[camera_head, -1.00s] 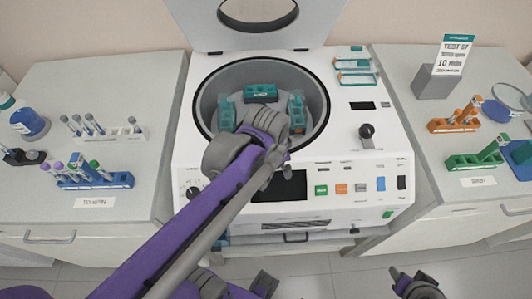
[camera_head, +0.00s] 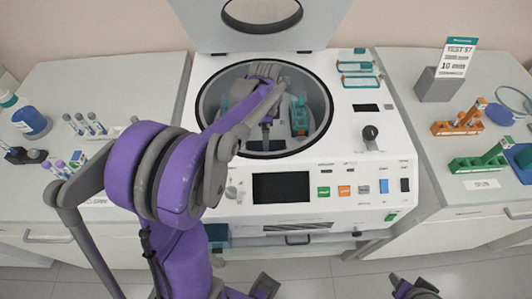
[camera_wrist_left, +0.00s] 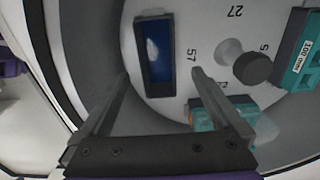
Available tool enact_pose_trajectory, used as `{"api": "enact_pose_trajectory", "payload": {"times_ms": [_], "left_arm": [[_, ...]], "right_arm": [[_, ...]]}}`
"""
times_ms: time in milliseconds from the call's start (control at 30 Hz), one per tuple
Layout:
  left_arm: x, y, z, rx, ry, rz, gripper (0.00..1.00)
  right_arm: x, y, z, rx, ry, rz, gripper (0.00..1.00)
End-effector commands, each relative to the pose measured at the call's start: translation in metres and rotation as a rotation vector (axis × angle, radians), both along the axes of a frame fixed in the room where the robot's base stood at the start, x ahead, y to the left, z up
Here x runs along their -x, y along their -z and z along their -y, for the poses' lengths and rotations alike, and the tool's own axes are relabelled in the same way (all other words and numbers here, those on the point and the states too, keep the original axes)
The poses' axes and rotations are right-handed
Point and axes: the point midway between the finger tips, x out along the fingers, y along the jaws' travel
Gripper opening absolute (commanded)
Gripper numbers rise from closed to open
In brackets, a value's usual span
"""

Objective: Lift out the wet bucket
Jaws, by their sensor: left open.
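The centrifuge bowl (camera_head: 205,108) is open, with its lid raised at the back. My left arm reaches over its front into the bowl. In the left wrist view my left gripper (camera_wrist_left: 160,78) is open, its fingers to either side of the lower part of a dark-rimmed rectangular bucket (camera_wrist_left: 141,60). Its inside is shiny blue with a pale glint, and it lies beside the mark 57. Whether the fingers touch it I cannot tell. Teal buckets show at the bowl's right (camera_head: 300,116) and, in the wrist view, beside my right-hand finger (camera_wrist_left: 222,112). Dark parts, possibly my right gripper (camera_head: 413,288), show low at the right.
A round knob (camera_wrist_left: 252,68) stands at the rotor's middle. The bowl wall is close around my left gripper. The raised lid (camera_head: 262,30) stands behind. Green (camera_head: 480,160) and orange (camera_head: 458,126) tube racks stand on the right counter, with a sign (camera_head: 457,58).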

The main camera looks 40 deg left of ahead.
Motion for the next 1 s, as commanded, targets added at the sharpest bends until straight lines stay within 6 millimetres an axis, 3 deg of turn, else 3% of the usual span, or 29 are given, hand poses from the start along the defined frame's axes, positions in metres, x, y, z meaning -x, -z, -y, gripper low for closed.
{"api": "enact_pose_trajectory", "payload": {"times_ms": [167, 433, 733, 767, 1000], "left_arm": [[0.000, 0.013, 0.001, -0.001, 0.000, 0.001, 1.00], [0.001, 0.052, 0.004, -0.001, -0.001, 0.001, 1.00], [0.001, 0.058, 0.004, -0.001, -0.001, 0.001, 1.00], [0.001, 0.058, 0.004, -0.001, -0.001, 0.001, 0.98], [0.001, 0.057, 0.004, -0.001, -0.001, 0.001, 0.55]], "right_arm": [[0.000, 0.000, 0.000, 0.000, 0.000, 0.000, 0.50], [0.000, 0.001, 0.000, 0.000, 0.000, 0.000, 0.50], [0.000, 0.001, 0.000, 0.000, 0.000, -0.001, 0.50], [0.000, 0.001, 0.000, 0.000, 0.000, -0.001, 0.50], [0.000, 0.001, 0.000, 0.000, 0.000, 0.000, 0.50]]}}
